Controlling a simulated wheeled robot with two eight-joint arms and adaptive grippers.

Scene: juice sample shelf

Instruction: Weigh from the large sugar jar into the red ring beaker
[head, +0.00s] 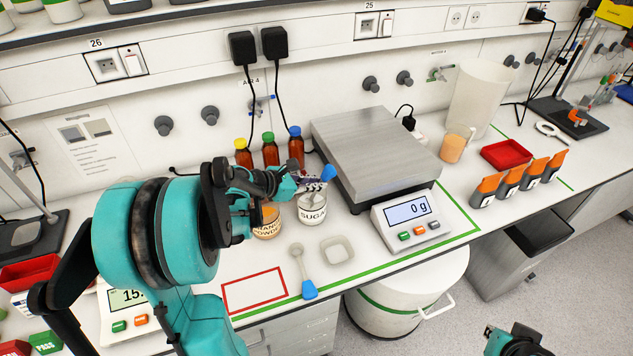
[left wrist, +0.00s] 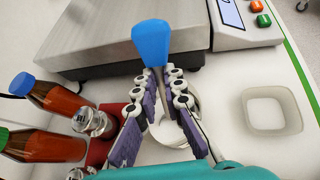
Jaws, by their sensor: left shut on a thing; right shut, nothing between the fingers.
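My left gripper (head: 300,185) is shut on a blue-handled spoon (head: 328,173), at the open mouth of the white jar labelled SUGAR (head: 312,213). In the left wrist view, the blue handle end (left wrist: 151,40) points away and the shaft runs between the fingers (left wrist: 160,95); the fingers hide the spoon's lower end. The sugar jar (left wrist: 172,132) shows below them. I cannot make out a red ring beaker. Only part of my right arm shows at the bottom right of the head view, without fingers.
A large scale (head: 375,150) reads 0 g. A second jar (head: 267,222), brown bottles (head: 270,150), a second spoon (head: 304,272) and a weighing dish (head: 337,250) stand close by. A small scale (head: 118,305) is partly hidden. The red-outlined area (head: 254,290) is empty.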

